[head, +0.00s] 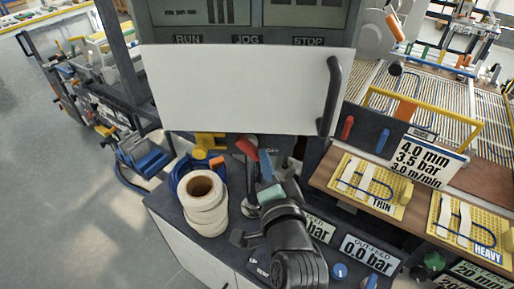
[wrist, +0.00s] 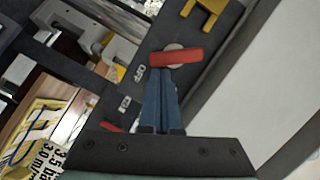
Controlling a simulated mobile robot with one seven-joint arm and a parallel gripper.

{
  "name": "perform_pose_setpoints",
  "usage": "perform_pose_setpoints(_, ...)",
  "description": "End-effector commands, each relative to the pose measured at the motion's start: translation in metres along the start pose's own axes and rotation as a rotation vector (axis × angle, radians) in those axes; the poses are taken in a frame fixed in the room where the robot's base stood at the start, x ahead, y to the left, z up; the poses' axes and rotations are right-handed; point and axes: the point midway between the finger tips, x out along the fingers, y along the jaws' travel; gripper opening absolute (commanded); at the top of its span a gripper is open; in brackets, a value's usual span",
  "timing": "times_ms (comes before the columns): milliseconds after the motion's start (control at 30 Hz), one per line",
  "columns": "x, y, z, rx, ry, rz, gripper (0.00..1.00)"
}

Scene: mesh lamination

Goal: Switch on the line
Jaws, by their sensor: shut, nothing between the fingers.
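A red switch handle (wrist: 175,57) sits across a pale round disc on a dark face in the wrist view. It lies nearly level in that picture, with a small OFF label (wrist: 138,73) to its left. A second small label (wrist: 124,102) is lower left, too small to read surely. My gripper (wrist: 162,73) is shut and empty, its blue fingers together with their tips at the handle's lower edge. I cannot tell whether they touch it.
A white panel (head: 240,90) with a black handle (head: 330,97) hangs over the work area, under RUN, JOG and STOP labels. A white roll (head: 203,205) stands left of my arm. Yellow THIN (head: 370,187) and HEAVY (head: 468,228) boards lie right. A yellow part (wrist: 205,12) is near the switch.

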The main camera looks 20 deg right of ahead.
Motion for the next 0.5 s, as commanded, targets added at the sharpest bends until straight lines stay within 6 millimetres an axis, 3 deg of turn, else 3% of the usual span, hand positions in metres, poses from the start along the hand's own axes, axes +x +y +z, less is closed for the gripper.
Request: perform_pose_setpoints(500, 0.0003, 0.0021, 0.0018, 0.052, -0.002, -0.012, 0.00)
